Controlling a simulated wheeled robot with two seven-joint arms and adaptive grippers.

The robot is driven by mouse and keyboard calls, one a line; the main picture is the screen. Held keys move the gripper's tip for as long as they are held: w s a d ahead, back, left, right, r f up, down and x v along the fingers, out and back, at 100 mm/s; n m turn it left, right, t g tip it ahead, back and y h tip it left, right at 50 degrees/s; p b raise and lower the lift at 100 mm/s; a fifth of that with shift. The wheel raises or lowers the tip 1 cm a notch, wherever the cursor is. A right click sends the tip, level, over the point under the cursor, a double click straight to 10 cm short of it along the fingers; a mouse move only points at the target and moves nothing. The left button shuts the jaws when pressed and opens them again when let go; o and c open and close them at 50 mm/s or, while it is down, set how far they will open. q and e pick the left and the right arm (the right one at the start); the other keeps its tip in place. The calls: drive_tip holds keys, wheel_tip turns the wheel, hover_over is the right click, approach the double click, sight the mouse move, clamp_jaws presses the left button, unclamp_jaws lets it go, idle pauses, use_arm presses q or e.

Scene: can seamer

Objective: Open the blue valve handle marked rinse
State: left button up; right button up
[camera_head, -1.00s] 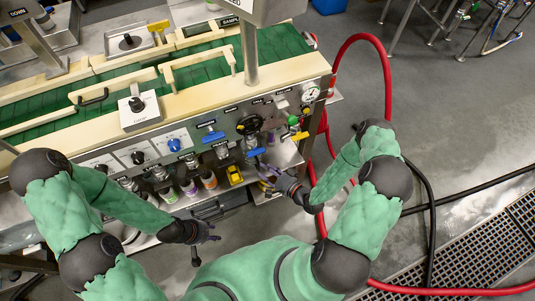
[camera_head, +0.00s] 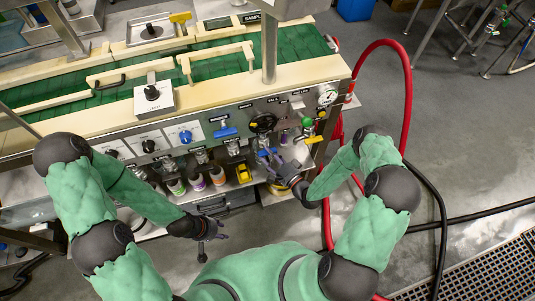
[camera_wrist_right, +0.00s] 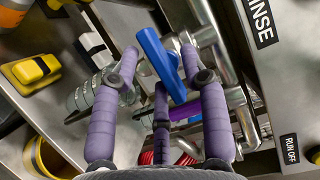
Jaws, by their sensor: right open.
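The blue valve handle (camera_wrist_right: 160,62) slants across the middle of the right wrist view, on a metal pipe beside a plate labelled RINSE (camera_wrist_right: 262,20). In the head view, a blue handle (camera_head: 264,152) shows at the tips of my right gripper (camera_head: 270,162), partly covered by it. My right gripper's purple fingers (camera_wrist_right: 180,65) are open, one on each side of the handle. I cannot tell if either finger touches it. My left gripper (camera_head: 222,223) hangs open and empty in front of the machine, away from the valves.
Another blue handle (camera_head: 226,132) sits to the left on the panel. A black round handwheel (camera_head: 263,123) is just above the handle. Several bottles and a yellow object (camera_head: 243,173) stand on the shelf below. A red hose (camera_head: 408,100) loops at the right.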

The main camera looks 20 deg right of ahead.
drive_tip(key=shift+x, duration=0.9)
clamp_jaws()
drive_tip(key=shift+n, duration=0.3)
drive_tip(key=n+g+h+p, duration=0.1)
drive_tip(key=n+p, duration=0.1)
drive_tip(key=n, duration=0.1)
drive_tip(key=shift+r+n, duration=0.15)
drive_tip(key=shift+n, duration=0.15)
drive_tip(key=shift+d+n+g+h+p, duration=0.1)
drive_tip(key=shift+n+g+h+p, duration=0.65)
drive_tip(key=shift+n, duration=0.75)
drive_tip(key=shift+s, duration=0.1)
